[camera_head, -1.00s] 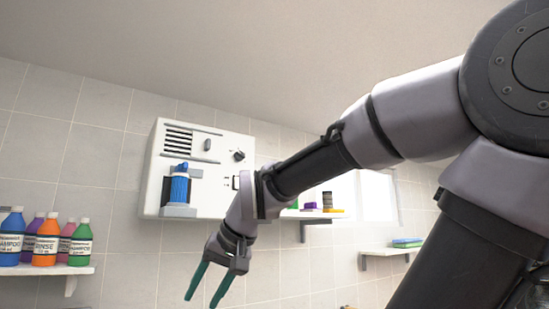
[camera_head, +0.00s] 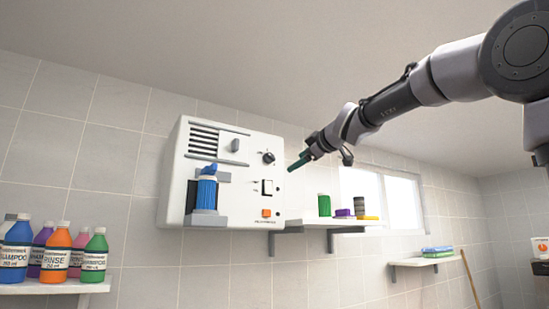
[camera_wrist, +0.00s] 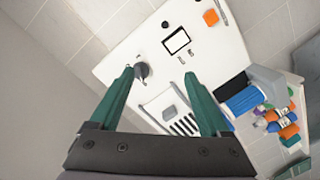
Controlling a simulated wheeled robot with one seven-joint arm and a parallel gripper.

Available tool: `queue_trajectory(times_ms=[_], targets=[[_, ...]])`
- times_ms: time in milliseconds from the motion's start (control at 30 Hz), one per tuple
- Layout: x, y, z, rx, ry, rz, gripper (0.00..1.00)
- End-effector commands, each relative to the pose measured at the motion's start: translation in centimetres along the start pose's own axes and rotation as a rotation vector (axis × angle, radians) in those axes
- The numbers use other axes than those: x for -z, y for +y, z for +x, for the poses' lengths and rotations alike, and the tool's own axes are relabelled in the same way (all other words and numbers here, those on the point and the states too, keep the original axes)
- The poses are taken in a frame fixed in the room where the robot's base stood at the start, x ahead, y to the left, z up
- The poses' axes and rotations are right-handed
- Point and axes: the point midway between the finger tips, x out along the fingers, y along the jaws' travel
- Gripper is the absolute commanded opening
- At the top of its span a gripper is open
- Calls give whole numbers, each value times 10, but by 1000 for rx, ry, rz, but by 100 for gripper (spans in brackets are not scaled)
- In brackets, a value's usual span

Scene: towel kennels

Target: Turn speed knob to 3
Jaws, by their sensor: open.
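The white wall unit (camera_head: 240,140) hangs on the tiled wall. Its round dark speed knob (camera_head: 268,158) sits on the upper right of the front, and the number it points to is too small to read. My gripper (camera_head: 293,165) is open and empty, to the right of the knob with a gap between them in the head view. In the wrist view my gripper (camera_wrist: 159,76) faces the panel, with its green fingers apart. There the speed knob (camera_wrist: 141,71) shows just beside the left fingertip, partly overlapped by it; contact cannot be told.
The panel also has a vent (camera_head: 203,140), a grey lever (camera_head: 235,145), a black-framed switch (camera_head: 267,187), an orange button (camera_head: 266,213) and a blue bottle (camera_head: 207,189) in a holder. A shelf (camera_head: 340,222) with small containers stands right of it; several bottles stand lower left.

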Motion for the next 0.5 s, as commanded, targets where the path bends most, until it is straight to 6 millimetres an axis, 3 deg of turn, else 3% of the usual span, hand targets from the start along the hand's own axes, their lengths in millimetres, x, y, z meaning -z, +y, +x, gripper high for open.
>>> queue_trajectory(times_ms=[100,200,367,500], targets=[[30,20,22,-50,67,-136,80],[43,29,30,-77,91,-200,80],[48,34,45,-89,98,-229,80],[50,34,69,-86,99,-227,80]])
